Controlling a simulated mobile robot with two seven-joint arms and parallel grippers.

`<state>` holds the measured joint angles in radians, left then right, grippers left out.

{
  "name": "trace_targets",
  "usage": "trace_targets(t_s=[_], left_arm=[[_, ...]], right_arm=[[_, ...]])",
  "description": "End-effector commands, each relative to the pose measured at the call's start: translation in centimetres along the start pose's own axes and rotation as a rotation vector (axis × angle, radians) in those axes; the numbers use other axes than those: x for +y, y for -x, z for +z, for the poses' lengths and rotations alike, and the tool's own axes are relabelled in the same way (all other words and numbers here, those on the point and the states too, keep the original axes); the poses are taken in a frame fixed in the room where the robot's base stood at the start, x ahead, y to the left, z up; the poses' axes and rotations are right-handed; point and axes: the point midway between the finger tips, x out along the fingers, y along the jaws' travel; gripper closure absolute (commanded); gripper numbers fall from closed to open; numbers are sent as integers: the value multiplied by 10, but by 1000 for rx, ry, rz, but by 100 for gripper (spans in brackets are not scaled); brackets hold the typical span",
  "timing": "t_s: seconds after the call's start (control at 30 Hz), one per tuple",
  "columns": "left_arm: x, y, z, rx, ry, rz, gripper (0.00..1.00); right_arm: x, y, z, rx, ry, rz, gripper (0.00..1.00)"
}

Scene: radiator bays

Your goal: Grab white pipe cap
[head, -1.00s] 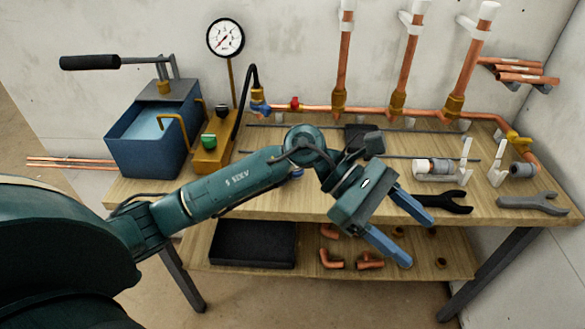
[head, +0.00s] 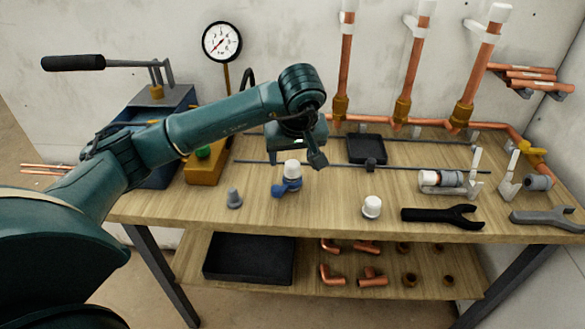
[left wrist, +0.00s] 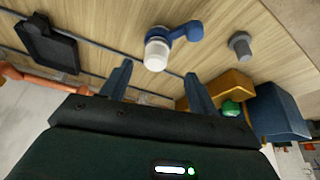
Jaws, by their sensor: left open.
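A white pipe cap (head: 292,168) sits upright on a blue valve fitting (head: 288,187) near the middle of the workbench. Another white pipe cap (head: 372,206) stands alone on the bench to its right. My left gripper (head: 296,160) is open and empty, just behind and above the capped fitting. In the left wrist view, the cap (left wrist: 157,54) lies just beyond the open fingers (left wrist: 157,70), roughly centred between them, with no visible contact. My right gripper is not in view.
A small grey fitting (head: 234,198) stands left of the capped fitting. A black tray (head: 366,149) lies behind it. A black wrench (head: 442,215) and a grey wrench (head: 546,217) lie on the right. The front middle of the bench (head: 320,208) is clear.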

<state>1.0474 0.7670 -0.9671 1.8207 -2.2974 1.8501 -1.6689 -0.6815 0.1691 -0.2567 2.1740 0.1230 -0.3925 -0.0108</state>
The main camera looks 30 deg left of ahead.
Motion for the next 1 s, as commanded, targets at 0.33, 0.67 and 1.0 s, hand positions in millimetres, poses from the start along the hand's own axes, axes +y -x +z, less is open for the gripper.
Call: trace_targets(t_s=[0.33, 0.67, 1.0], left_arm=[[5, -36, -4, -5, 2, -1, 40], [6, -59, -5, -1, 1, 2, 40], [6, -59, -5, -1, 1, 2, 57]], right_arm=[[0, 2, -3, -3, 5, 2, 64], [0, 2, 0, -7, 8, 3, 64], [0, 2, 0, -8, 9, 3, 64]])
